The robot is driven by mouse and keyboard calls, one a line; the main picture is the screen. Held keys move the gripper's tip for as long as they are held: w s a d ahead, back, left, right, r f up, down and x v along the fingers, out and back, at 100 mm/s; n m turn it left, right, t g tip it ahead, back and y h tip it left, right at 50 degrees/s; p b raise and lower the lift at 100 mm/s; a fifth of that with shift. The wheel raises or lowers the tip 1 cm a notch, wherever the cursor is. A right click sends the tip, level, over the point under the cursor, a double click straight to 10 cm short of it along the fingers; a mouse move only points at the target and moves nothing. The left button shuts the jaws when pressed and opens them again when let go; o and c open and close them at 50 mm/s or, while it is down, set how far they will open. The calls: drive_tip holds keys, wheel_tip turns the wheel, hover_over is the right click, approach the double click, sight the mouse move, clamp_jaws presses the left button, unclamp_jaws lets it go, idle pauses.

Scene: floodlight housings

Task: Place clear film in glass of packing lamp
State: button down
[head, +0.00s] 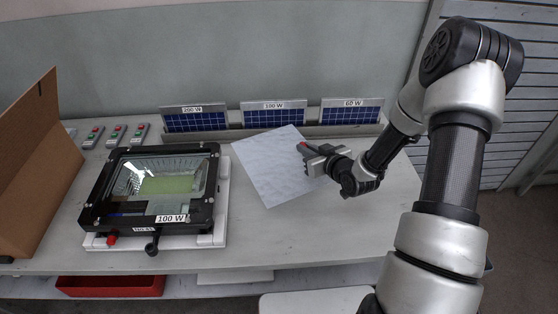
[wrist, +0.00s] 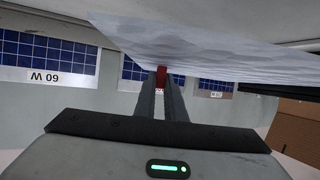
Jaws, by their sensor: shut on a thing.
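The clear film (head: 272,175) is a pale, see-through rectangular sheet, held tilted at the middle of the table. It spreads across the top of the wrist view (wrist: 215,50). My gripper (head: 306,150) is shut on the film near its right edge; its fingers (wrist: 161,78) meet the sheet beside a small red part. The packing lamp (head: 207,206) is a black-framed housing labelled 100 W, lying face up on a white base to the left of the film. Its glass (head: 165,178) is clear and shows a greenish inside.
Small solar panels labelled 200 W (head: 193,122), 100 W (head: 275,118) and 60 W (head: 350,114) stand along the back. Several button boxes (head: 116,135) sit behind the lamp. An open cardboard box (head: 30,165) stands at the left. A red bin (head: 110,286) is below the table's front edge.

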wheel_tip(320, 180, down, 9)
drive_tip(key=shift+f+b, duration=0.1)
drive_tip(key=shift+b, duration=0.25)
drive_tip(key=c, duration=1.8)
unclamp_jaws()
